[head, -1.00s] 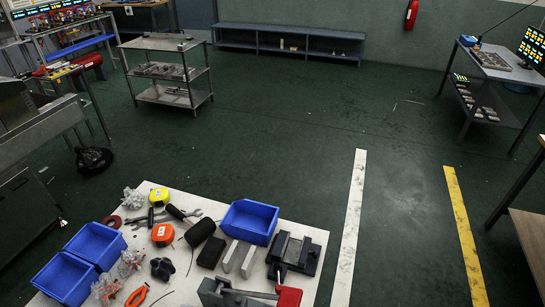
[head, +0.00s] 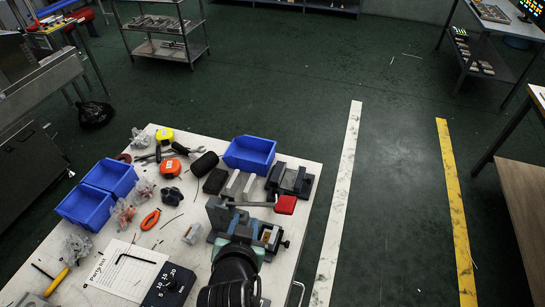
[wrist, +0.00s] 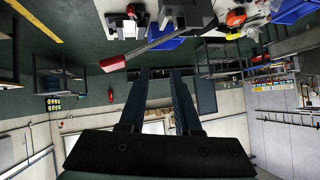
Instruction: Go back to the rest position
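My gripper (wrist: 160,75) shows in the wrist view with its two dark fingers apart and nothing between them; it is open. Beyond the fingertips, a bar with a red handle (wrist: 112,63) joins a grey block that looks like a vise (wrist: 190,18). In the head view, the same red handle (head: 285,204) stands out to the right of a grey vise-like fixture (head: 222,212) on the white worktable (head: 205,232). A dark part of my arm rises at the bottom of the head view, close in front of this fixture. It hides part of the tabletop.
Blue bins (head: 249,154) and (head: 84,206), an orange tape measure (head: 171,169), orange pliers (head: 150,219) and a dark box with numbers (head: 170,285) lie on the worktable. Open floor (head: 400,200) lies right of it, with a white stripe (head: 337,205) and yellow stripe (head: 455,205).

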